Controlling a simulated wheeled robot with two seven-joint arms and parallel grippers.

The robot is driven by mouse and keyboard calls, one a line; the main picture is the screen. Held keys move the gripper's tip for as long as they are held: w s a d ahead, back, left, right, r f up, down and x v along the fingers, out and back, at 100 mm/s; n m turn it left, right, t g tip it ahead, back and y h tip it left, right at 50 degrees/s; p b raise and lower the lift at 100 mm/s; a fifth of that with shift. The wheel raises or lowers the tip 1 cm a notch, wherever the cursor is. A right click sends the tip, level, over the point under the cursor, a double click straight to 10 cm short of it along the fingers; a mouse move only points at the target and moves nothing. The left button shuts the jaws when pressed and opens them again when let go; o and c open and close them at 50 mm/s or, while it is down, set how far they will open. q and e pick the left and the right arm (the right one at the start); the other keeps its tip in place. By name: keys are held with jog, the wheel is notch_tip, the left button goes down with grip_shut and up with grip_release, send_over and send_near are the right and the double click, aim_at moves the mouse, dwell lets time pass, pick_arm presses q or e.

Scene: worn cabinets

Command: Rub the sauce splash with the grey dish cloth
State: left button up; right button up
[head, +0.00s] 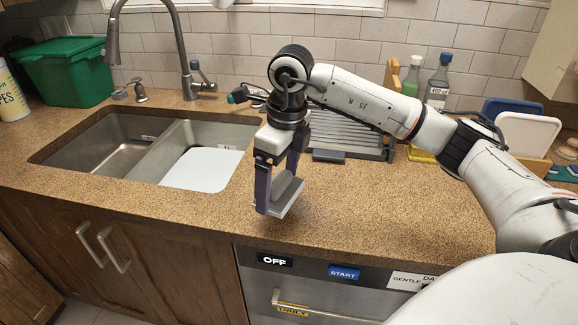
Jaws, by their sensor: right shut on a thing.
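My right gripper (277,184) points down over the brown speckled counter, just right of the sink and near the front edge. It is shut on the grey dish cloth (287,194), which looks like a flat folded pad between the fingers. The cloth is low, at or just above the counter; I cannot tell whether it touches. No sauce splash shows on the visible counter; the cloth, gripper and arm hide part of the surface. My left gripper is not in view.
A double sink (130,142) with a white board (203,168) over its right basin lies to the left. A faucet (184,60) and a drying rack (350,135) stand behind. Bottles (437,82) and boards are at the back right. Counter (400,205) right of the gripper is clear.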

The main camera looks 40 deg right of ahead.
jog(key=shift+r, duration=1.3)
